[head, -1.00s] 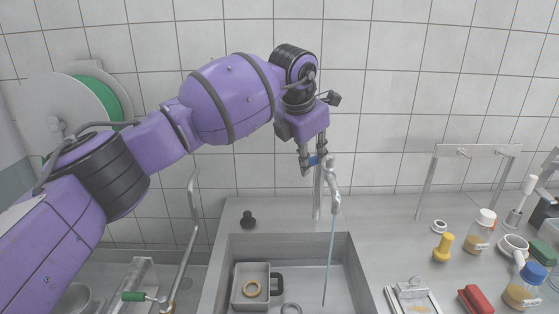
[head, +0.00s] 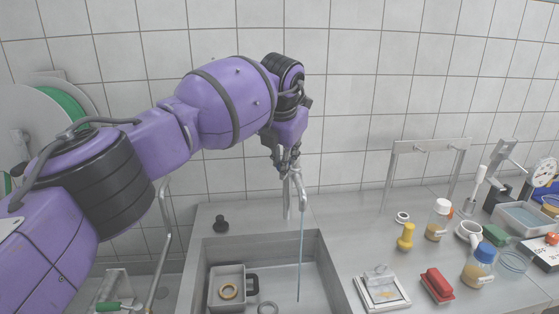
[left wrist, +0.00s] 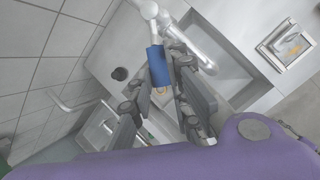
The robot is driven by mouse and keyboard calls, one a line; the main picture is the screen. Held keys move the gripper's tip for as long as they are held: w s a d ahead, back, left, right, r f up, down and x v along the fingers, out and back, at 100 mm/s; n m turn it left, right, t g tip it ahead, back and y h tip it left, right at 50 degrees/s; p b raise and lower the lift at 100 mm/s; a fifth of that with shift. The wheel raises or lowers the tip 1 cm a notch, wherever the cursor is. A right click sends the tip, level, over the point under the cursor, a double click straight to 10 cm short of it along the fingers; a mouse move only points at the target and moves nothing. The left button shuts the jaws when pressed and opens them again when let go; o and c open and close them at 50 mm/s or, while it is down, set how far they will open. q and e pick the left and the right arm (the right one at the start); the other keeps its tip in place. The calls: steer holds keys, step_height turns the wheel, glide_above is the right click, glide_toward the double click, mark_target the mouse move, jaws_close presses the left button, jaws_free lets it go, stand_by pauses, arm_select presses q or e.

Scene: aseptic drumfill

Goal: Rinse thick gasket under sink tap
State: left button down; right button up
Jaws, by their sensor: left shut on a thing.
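My left gripper (head: 288,168) is at the top of the sink tap (head: 301,190). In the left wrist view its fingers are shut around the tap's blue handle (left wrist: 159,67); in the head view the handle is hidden. A thin bluish stream of water (head: 300,255) runs from the spout into the sink (head: 318,268). A tan ring (head: 229,291) lies in a grey handled container (head: 213,293) inside the sink. A grey ring (head: 268,308) lies beside that container, partly cut off by the frame. I cannot tell for sure which ring is the thick gasket. My right gripper is not in view.
A black knob (head: 221,224) stands behind the sink at left. A tiled wall is close behind the tap.

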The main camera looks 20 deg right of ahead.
arm_select(q)
steer(key=shift+w+a+r, duration=0.1)
steer(key=shift+w+r, duration=0.1)
steer(key=shift+r, duration=0.15)
steer(key=c, duration=1.7)
jaws_free()
steer(key=shift+f, duration=0.2)
steer(key=shift+s, duration=0.1)
steer(key=v, duration=1.2)
